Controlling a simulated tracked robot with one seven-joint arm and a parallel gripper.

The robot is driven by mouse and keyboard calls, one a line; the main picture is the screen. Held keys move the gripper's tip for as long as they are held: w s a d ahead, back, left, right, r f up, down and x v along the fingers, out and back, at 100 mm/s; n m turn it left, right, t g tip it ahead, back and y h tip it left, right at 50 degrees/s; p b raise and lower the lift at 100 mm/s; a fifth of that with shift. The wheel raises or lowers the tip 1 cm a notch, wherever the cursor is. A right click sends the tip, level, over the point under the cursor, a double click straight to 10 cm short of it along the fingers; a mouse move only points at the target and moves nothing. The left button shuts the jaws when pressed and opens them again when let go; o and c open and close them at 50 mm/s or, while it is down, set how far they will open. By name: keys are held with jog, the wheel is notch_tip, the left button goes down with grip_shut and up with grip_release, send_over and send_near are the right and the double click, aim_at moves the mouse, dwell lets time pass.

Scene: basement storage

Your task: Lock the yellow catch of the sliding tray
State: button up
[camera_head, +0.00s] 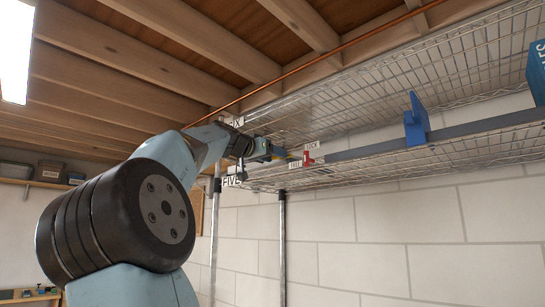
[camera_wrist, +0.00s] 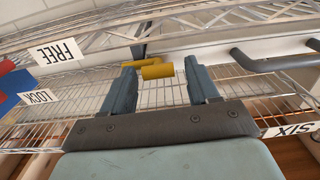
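The yellow catch (camera_wrist: 157,71) shows in the wrist view as a short yellow cylinder with a second yellow piece just behind it. It lies between the tips of my gripper (camera_wrist: 158,76), whose two blue-grey fingers are apart. There appear to be gaps on both sides of the cylinder; contact is not clear. In the head view my gripper (camera_head: 276,153) is at the wire shelf, and only a tiny bit of yellow shows at its tip. The FREE label (camera_wrist: 56,52) and LOCK label (camera_wrist: 38,97) sit left of the fingers in the wrist view.
A red part (camera_head: 307,158) stands beside the labels, right of my gripper. A grey rail (camera_head: 375,151) runs rightward along the wire shelf (camera_head: 330,178). A blue bracket (camera_head: 417,122) and a blue box (camera_head: 537,72) are farther right. A metal post (camera_head: 282,240) stands below.

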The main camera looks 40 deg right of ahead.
jog(key=shift+a, duration=0.1)
jog(key=s+a, duration=0.1)
jog(key=a, duration=1.2)
jog(key=shift+a, duration=0.25)
jog(key=shift+f, duration=0.15)
